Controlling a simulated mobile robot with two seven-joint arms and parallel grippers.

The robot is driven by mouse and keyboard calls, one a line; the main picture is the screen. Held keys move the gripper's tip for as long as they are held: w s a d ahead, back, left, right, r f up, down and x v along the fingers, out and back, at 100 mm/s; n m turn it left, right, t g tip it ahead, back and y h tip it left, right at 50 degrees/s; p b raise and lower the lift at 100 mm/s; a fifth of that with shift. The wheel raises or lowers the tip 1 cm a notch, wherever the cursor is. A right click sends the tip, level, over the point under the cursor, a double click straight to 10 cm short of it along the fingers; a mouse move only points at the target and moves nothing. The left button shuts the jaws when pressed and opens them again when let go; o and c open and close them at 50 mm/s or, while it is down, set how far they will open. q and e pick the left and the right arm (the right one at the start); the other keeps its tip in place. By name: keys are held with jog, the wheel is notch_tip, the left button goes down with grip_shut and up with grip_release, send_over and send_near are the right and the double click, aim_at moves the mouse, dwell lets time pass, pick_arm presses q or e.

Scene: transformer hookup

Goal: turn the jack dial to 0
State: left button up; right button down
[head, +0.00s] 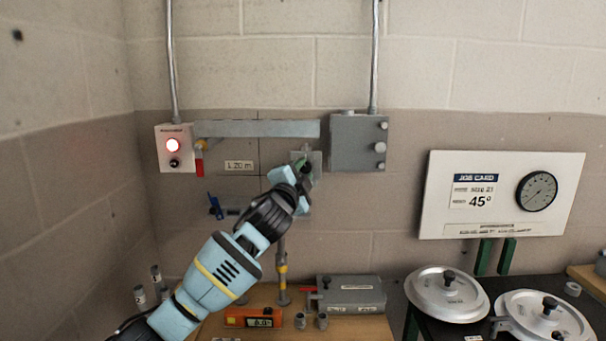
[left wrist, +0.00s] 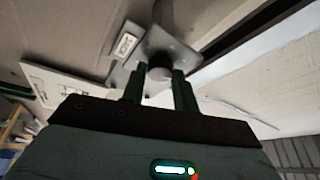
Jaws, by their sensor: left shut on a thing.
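My left gripper (head: 304,168) reaches up from the lower left to a small grey plate (head: 316,158) on the wall, left of the grey box. In the left wrist view, its two dark green fingers (left wrist: 160,88) are shut on a dark round knob, apparently the jack dial (left wrist: 159,73), in front of a grey plate (left wrist: 185,53). A small white label (left wrist: 125,45) is beside it. The dial's markings and setting cannot be read, and the gripper mostly hides it in the head view. My right gripper is not in view.
A grey wall box (head: 358,143) is close right of the gripper. A horizontal grey beam (head: 262,129) runs above it, from a white box with a red light (head: 174,146). A job card board (head: 500,196) is right.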

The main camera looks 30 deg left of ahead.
pick_arm(q)
jog(key=shift+r+m+g+h, duration=0.15)
jog(key=shift+m+g+h, duration=0.2)
jog(key=shift+m, duration=0.85)
jog(key=o, duration=1)
jog(key=shift+c, duration=0.2)
jog(key=shift+s, duration=0.15)
jog(key=v, duration=0.7)
jog(key=shift+s, duration=0.35)
jog(key=shift+d, duration=0.1)
